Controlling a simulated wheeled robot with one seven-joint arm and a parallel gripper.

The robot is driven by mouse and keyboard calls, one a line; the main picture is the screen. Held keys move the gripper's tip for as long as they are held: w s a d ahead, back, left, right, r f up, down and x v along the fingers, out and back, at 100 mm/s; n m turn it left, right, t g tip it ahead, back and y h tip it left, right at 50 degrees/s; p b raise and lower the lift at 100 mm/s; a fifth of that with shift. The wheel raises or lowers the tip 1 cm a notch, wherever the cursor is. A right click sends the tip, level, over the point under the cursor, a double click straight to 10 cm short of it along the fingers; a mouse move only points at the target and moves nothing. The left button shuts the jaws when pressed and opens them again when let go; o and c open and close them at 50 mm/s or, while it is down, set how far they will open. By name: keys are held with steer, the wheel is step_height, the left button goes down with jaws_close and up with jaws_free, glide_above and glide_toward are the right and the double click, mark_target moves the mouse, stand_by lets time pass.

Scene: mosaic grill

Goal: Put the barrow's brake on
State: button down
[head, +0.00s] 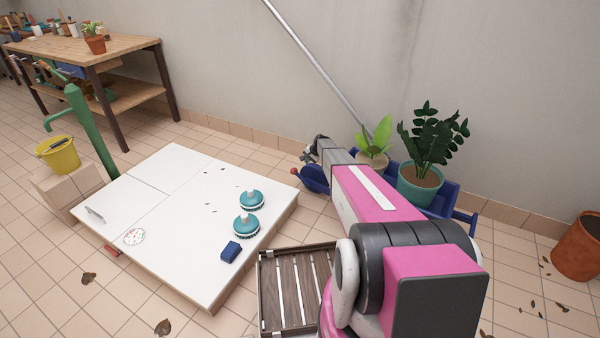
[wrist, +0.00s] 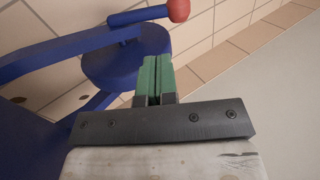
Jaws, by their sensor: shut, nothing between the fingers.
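The blue barrow (head: 447,197) stands by the wall, partly hidden behind my arm in the head view. Its round blue wheel (head: 315,180) is at its left end; in the wrist view the wheel (wrist: 110,62) is just beyond my fingertips. A short blue brake lever (wrist: 138,16) with a red ball end (wrist: 178,10) lies above the wheel, pointing right. The red ball also shows in the head view (head: 294,171). My gripper (wrist: 153,78) has green fingers, shut together and empty, overlapping the wheel in the picture. I cannot tell whether they touch it.
Two potted plants, a pale pot (head: 373,160) and a teal pot (head: 419,188), are at the barrow. A slatted wooden crate (head: 285,290) is below my arm. A white low platform (head: 170,215) with teal brushes lies left. The wall (head: 300,80) is close behind.

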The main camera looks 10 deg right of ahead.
mark_target(299, 176)
steer(key=x, duration=1.3)
steer(key=shift+w, duration=0.1)
steer(key=shift+a+f, duration=0.15)
steer(key=shift+f, duration=0.35)
